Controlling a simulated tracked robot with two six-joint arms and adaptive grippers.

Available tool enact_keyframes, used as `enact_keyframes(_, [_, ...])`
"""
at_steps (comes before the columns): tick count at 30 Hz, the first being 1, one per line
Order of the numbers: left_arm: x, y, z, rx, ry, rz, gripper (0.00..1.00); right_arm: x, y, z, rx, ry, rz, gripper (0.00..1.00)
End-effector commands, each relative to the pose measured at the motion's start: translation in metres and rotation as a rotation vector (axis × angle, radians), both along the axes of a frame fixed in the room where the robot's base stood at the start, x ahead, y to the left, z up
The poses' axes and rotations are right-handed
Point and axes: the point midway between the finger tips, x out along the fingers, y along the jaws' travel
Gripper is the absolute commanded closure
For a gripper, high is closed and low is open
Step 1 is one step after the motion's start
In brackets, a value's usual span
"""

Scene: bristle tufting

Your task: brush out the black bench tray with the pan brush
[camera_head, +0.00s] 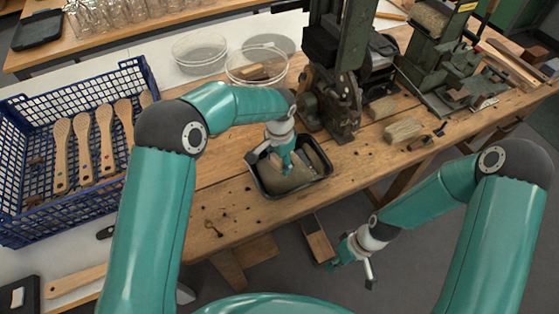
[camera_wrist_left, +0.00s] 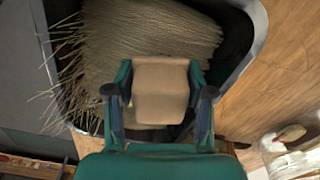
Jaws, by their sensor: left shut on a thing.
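The black bench tray (camera_head: 327,179) sits on the wooden bench, with pale bristle fibres (camera_head: 288,181) in it. My left gripper (camera_head: 287,167) reaches down into the tray. In the left wrist view its fingers (camera_wrist_left: 160,95) are shut on a pale wooden block, which looks like the pan brush (camera_wrist_left: 160,78). I cannot tell which bristles belong to the brush. My right gripper (camera_head: 335,264) hangs beyond the bench's front edge, away from the tray; its jaws are unclear.
A blue crate (camera_head: 75,204) with several wooden brushes stands at left. Clear round dishes (camera_head: 257,66) sit behind the tray. A dark machine (camera_head: 331,102) stands close behind it, to the right. Small dark bits and a key-like item (camera_head: 213,228) lie on the bench at front left.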

Motion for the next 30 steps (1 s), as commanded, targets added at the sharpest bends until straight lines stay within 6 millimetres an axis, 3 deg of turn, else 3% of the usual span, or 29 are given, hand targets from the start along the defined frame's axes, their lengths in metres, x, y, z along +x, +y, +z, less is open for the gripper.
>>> enact_keyframes(1, [0.000,0.000,0.000,-0.001,-0.001,0.000,0.74,0.027,-0.004,0.010,0.004,-0.042,0.086,1.00])
enact_keyframes(6, [0.000,0.000,0.000,-0.001,-0.001,0.000,0.74,0.099,-0.013,0.056,0.002,-0.150,0.343,1.00])
enact_keyframes(15, [0.000,0.000,0.000,0.000,0.000,0.000,0.74,0.197,-0.008,0.161,-0.061,-0.359,0.549,1.00])
enact_keyframes(19, [0.000,0.000,0.000,0.000,0.000,0.000,0.74,0.224,0.001,0.198,-0.085,-0.455,0.560,1.00])
enact_keyframes(24, [0.000,0.000,0.000,0.000,0.000,0.000,0.74,0.235,0.018,0.228,-0.091,-0.526,0.583,1.00])
enact_keyframes(30, [0.000,0.000,0.000,0.000,0.000,0.000,0.74,0.234,0.027,0.226,-0.088,-0.536,0.601,1.00])
